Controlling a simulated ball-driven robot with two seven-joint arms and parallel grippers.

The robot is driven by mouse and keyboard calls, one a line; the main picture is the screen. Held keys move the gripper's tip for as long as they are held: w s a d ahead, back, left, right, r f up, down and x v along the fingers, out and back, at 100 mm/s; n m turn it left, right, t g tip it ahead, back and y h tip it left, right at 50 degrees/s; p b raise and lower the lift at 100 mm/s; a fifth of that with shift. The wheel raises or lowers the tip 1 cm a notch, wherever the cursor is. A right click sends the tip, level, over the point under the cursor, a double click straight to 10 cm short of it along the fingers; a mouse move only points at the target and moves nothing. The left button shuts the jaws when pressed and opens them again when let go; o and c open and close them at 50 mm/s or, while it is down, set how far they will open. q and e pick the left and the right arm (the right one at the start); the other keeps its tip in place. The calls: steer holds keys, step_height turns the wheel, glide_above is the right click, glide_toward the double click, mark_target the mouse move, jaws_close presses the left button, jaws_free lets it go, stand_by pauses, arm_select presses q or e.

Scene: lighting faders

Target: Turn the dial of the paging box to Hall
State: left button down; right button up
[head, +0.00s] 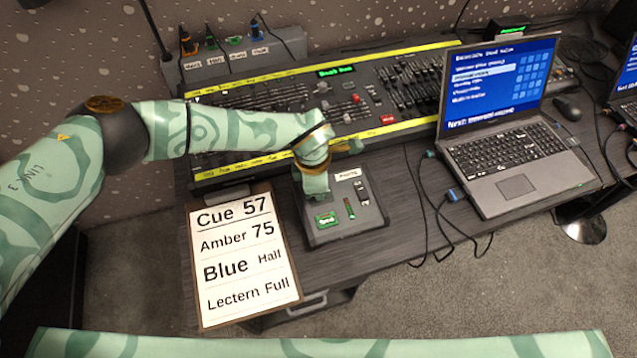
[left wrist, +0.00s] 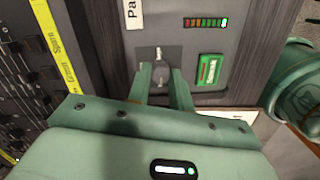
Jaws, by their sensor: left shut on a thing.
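The paging box (head: 375,216) is a grey box with a white label on the desk in front of the lighting console. In the head view my left gripper (head: 314,190) comes down over its left part and hides the dial. In the left wrist view the dark dial (left wrist: 160,74) sits on a grey plate, between the two green fingers of my left gripper (left wrist: 162,82), which are shut on it. The dial's position marks are too small or hidden to read. A lit green button (left wrist: 210,69) and an LED bar are beside the dial. My right gripper is not in view.
The lighting console (head: 410,127) with many faders lies behind. A laptop (head: 510,160) stands to the right, with loose cables between it and the box.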

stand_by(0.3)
arm_select(q)
steer(key=c, duration=1.3)
jaws_free()
steer(key=shift+o, duration=0.2)
step_height(320, 180, up, 16)
steer(key=s+a+p, duration=0.1)
steer(key=p, duration=0.2)
steer(key=shift+a, duration=0.2)
steer(key=shift+s+r, duration=0.1)
